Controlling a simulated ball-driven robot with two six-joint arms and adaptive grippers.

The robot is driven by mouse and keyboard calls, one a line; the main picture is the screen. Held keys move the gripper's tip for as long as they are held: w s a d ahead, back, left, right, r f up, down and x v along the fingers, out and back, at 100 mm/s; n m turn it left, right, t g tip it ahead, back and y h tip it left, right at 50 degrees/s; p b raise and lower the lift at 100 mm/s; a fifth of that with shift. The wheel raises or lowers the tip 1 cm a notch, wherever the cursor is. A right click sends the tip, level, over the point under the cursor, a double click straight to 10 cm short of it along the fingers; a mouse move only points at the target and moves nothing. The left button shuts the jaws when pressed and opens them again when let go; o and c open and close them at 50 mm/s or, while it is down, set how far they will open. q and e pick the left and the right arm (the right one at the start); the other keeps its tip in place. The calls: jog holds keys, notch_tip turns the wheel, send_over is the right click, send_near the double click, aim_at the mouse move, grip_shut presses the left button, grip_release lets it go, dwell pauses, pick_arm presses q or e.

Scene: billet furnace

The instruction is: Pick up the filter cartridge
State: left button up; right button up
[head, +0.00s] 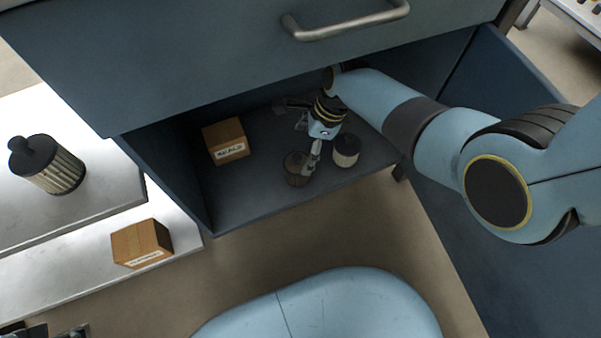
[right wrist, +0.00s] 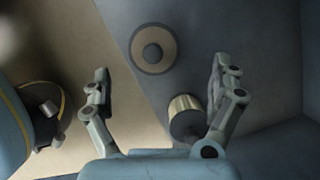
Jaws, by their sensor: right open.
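Inside the open blue compartment, a round brown filter cartridge with a dark knob (head: 296,168) stands near the front edge. In the right wrist view the brown cartridge (right wrist: 153,68) shows end-on, ahead of and between the fingertips. A second cartridge, pale and pleated with a dark end (head: 346,153), is to its right; in the right wrist view this pale one (right wrist: 187,106) is close beside the right-hand finger. My right gripper (head: 308,140) is open and empty, reaching in above the compartment floor; it also shows in the right wrist view (right wrist: 161,80). Contact cannot be told.
A cardboard box (head: 226,141) is in the compartment's left part. A drawer front with handle (head: 345,25) hangs above. Another filter cartridge (head: 50,165) stands on the metal bench at left, with a box (head: 141,243) lower down. Dark parts at the bottom-left corner are unclear.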

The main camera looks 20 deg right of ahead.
aim_at(294, 168)
jog(key=x, duration=0.1)
jog(key=b+x, duration=0.1)
jog(key=shift+s+f, duration=0.2)
jog(key=shift+f, duration=0.15)
jog(key=shift+b+x, duration=0.6)
jog(key=shift+x, duration=0.15)
jog(key=shift+w+a+f, duration=0.15)
jog(key=shift+a+f, duration=0.05)
jog(key=shift+f, duration=0.1)
jog(key=shift+b+x, duration=0.85)
jog(key=shift+b, duration=0.1)
jog(key=shift+a+f+b, duration=0.5)
jog(key=shift+b, duration=0.05)
jog(key=shift+a+f+b, duration=0.2)
jog(key=shift+f+b, duration=0.3)
jog(key=shift+f, duration=0.05)
jog(key=shift+a+f+b, duration=0.1)
jog(key=shift+f+b, duration=0.25)
jog(key=shift+f, duration=0.05)
pick_arm(q)
notch_tip(294, 168, down, 7)
jog(key=w+d+t, duration=0.1)
jog(key=t, duration=0.7)
jog(key=shift+w+f+t+h, duration=0.15)
jog(key=shift+w+t+h, duration=0.15)
jog(key=shift+w, duration=0.05)
